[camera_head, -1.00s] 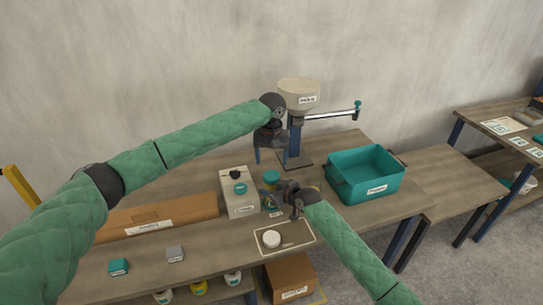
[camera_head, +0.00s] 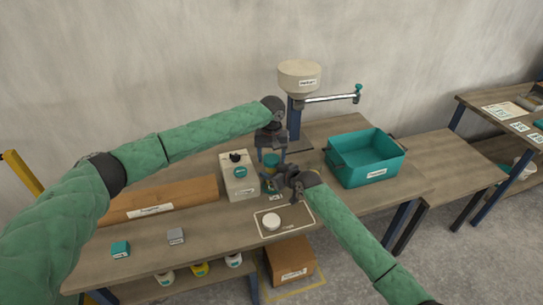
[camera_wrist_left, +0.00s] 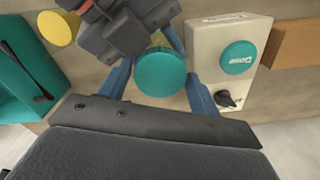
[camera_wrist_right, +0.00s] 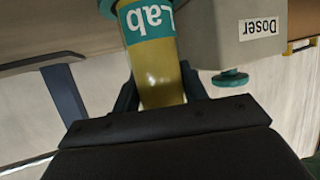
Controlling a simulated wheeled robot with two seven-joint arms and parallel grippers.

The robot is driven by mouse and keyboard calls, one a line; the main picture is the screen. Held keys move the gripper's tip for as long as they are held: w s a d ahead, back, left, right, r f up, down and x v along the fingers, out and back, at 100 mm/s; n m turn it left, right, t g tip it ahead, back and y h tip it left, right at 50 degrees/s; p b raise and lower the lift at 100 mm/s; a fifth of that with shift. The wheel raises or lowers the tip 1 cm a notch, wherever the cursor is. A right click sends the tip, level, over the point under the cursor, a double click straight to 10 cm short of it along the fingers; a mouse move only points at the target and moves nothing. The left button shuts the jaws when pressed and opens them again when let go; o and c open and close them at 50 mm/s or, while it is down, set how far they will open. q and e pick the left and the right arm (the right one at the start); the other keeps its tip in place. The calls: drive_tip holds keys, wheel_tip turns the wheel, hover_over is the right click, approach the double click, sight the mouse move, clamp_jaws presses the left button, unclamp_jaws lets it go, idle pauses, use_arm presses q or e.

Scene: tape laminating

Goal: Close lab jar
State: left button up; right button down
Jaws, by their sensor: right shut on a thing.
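The lab jar has a yellow body with a teal "Lab" label (camera_wrist_right: 150,22), seen close in the right wrist view. My right gripper (camera_wrist_right: 158,90) is shut on its body; in the head view that gripper (camera_head: 277,178) reaches it from the right. A round teal lid (camera_wrist_left: 160,72) tops the jar, also visible in the head view (camera_head: 271,160). My left gripper (camera_head: 272,155) points down from above. In the left wrist view its blue fingers (camera_wrist_left: 158,85) stand apart on either side of the lid, with visible gaps. Whether the lid is seated is hidden.
A white doser box (camera_head: 240,182) with a teal button stands just left of the jar. A teal bin (camera_head: 365,160) is to the right. A hopper stand (camera_head: 300,78) rises behind. A white disc (camera_head: 271,222) lies on a framed mat in front.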

use_arm(q)
drive_tip(key=c, duration=0.7)
drive_tip(key=o, duration=1.1)
drive_tip(key=shift+c, duration=0.2)
drive_tip(key=shift+r, duration=2.25)
drive_tip(key=shift+c, duration=0.3)
drive_tip(key=shift+r, duration=1.75)
drive_tip(key=shift+f, duration=0.1)
